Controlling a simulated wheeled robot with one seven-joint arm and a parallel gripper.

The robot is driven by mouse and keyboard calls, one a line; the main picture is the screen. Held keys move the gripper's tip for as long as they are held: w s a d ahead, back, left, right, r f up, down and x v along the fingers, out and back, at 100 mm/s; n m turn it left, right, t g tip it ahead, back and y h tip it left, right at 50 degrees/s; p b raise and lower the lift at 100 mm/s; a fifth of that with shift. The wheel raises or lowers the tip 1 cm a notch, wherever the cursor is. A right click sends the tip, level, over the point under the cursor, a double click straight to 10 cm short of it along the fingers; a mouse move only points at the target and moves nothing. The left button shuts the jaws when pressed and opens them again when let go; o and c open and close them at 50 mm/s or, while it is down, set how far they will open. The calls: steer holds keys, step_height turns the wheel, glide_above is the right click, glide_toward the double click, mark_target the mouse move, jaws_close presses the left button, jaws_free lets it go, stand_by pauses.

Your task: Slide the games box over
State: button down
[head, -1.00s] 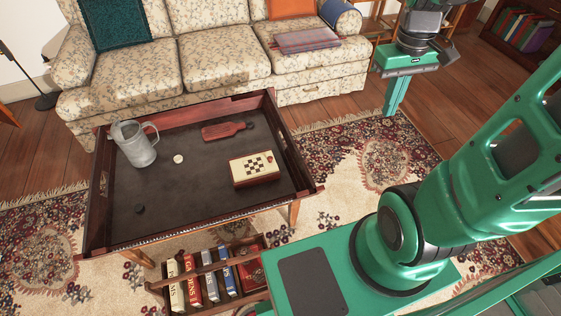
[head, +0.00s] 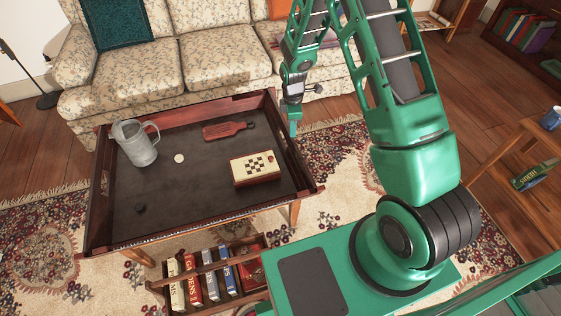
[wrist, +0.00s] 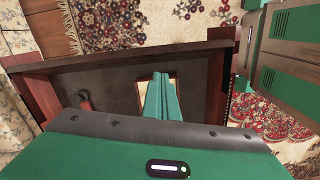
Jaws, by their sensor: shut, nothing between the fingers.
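The games box (head: 255,169), a small brown box with a cream checkered top, lies on the right part of the dark tray table (head: 165,215). My gripper (head: 294,128) is shut and empty, pointing down near the table's right edge, to the right of the box in the head view. In the wrist view my shut fingers (wrist: 162,98) cover most of the games box (wrist: 173,84), and only its pale edges show around them. I cannot tell the gap between fingertips and box.
A metal jug (head: 134,143), a pale round disc (head: 179,158), a small dark disc (head: 141,208) and a red paddle-shaped board (head: 224,130) are on the table. Its raised rim surrounds them. A sofa (head: 160,65) stands behind; a book rack (head: 215,275) is in front.

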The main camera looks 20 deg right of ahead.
steer(key=a+f+n, duration=0.1)
steer(key=f, duration=0.5)
steer(key=a+f+n, duration=0.1)
steer(key=a+f, duration=0.1)
steer(key=f, duration=0.4)
steer(key=a+f, duration=0.1)
steer(key=f, duration=0.5)
steer(key=shift+w+a+f+n, duration=0.2)
steer(key=shift+w+f+n, duration=0.1)
steer(key=shift+n, duration=0.1)
steer(key=shift+a, duration=0.1)
